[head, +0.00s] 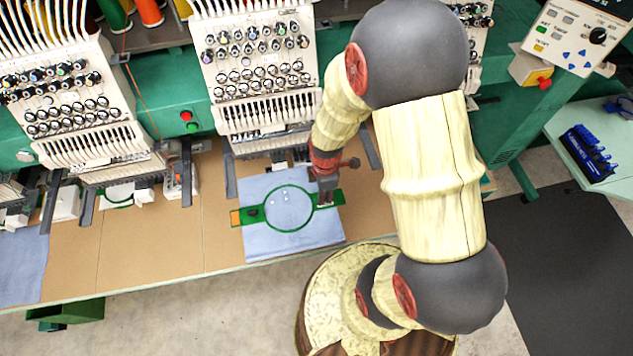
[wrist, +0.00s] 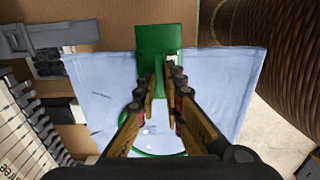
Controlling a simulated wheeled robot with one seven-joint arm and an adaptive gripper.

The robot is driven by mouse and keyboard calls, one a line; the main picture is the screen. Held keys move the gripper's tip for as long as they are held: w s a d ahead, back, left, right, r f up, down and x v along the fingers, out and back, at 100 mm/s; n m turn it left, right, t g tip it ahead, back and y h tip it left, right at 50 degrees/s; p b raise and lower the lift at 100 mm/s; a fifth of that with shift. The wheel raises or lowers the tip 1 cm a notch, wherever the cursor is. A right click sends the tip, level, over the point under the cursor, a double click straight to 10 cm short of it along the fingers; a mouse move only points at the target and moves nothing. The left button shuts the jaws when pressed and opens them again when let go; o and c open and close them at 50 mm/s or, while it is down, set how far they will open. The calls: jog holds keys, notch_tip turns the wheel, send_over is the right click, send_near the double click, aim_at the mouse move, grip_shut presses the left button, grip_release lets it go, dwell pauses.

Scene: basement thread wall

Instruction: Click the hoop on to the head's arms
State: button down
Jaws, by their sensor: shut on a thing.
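The green round hoop (head: 258,219) holds light blue cloth (head: 262,246) over the brown table, in front of the middle embroidery head (head: 262,75). The hoop has a flat tab on each side; the left one ends in orange. My gripper (head: 326,194) is at the right tab. In the wrist view my gripper (wrist: 161,68) is shut on the green tab (wrist: 158,38), and the cloth spreads on both sides. The head's dark grey arms, left (head: 230,173) and right (head: 370,147), lie behind the hoop, which looks apart from them. Whether the hoop touches the table is unclear.
Another embroidery head (head: 75,95) with its own grey arms stands to the left. A blue cloth (head: 22,262) lies at the table's left end. A control panel (head: 578,33) is at the upper right. The brown table (head: 150,245) is clear left of the hoop.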

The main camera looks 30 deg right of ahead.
jog(key=shift+w+d+f+b, duration=0.3)
jog(key=shift+w+b, duration=0.05)
jog(key=shift+w, duration=0.6)
jog(key=shift+w+d+f+b, duration=0.35)
jog(key=shift+w, duration=0.6)
jog(key=shift+w+d+f+b, duration=0.3)
jog(key=shift+w+b, duration=0.05)
jog(key=shift+w, duration=0.6)
jog(key=shift+w+d+f+b, duration=0.15)
jog(key=shift+w+d, duration=0.15)
jog(key=shift+w, duration=0.65)
jog(key=shift+w+d+b, duration=0.2)
jog(key=shift+w+d, duration=0.1)
jog(key=shift+w, duration=0.6)
jog(key=shift+w+d+f+b, duration=0.15)
jog(key=shift+w+d, duration=0.15)
jog(key=shift+w, duration=0.65)
jog(key=shift+f, duration=0.15)
jog(key=c, duration=1.8)
grip_release()
notch_tip(320, 180, up, 12)
jog(key=shift+r, duration=0.1)
